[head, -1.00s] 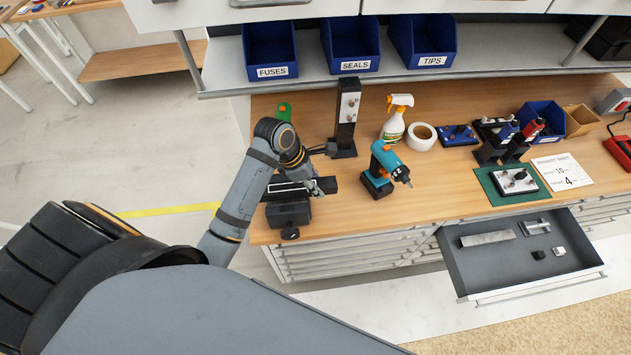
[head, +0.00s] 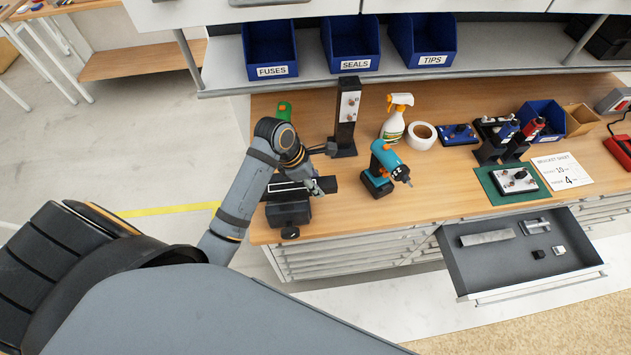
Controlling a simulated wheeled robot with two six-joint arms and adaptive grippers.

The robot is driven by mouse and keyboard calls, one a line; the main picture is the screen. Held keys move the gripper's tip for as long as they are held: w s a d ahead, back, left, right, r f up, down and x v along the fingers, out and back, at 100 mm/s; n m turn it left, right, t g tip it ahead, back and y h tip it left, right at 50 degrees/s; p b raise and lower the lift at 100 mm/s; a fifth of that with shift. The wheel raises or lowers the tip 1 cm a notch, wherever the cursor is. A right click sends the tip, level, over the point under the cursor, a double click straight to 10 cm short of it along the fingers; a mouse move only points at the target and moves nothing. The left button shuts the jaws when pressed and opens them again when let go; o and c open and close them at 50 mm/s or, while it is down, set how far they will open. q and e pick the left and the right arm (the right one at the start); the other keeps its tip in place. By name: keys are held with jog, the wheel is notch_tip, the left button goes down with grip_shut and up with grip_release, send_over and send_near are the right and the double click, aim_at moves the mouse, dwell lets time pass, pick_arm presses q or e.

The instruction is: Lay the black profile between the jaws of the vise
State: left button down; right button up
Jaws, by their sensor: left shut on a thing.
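The black profile (head: 325,186) is a dark bar at the left end of the workbench, lying across at the vise. My left gripper (head: 312,187) is shut on it from above. The dark vise (head: 288,213) stands at the bench's front left corner, with its round knob toward the front edge. The profile is at the top of the vise, but my gripper and arm partly cover the jaws. I cannot tell whether the profile rests fully between them. My right gripper does not show.
A black post (head: 347,118) stands close behind my left gripper. A teal drill (head: 383,170) stands to the right, and a spray bottle (head: 394,122) and tape roll (head: 422,135) stand farther back. An open drawer (head: 474,273) juts out at the front right.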

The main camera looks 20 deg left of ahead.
aim_at(299, 185)
pick_arm(q)
jog(key=shift+f, duration=2.9)
jog(key=c, duration=0.8)
grip_release()
jog(key=shift+o, duration=0.2)
jog(key=v, duration=1.2)
jog(key=shift+s, duration=0.1)
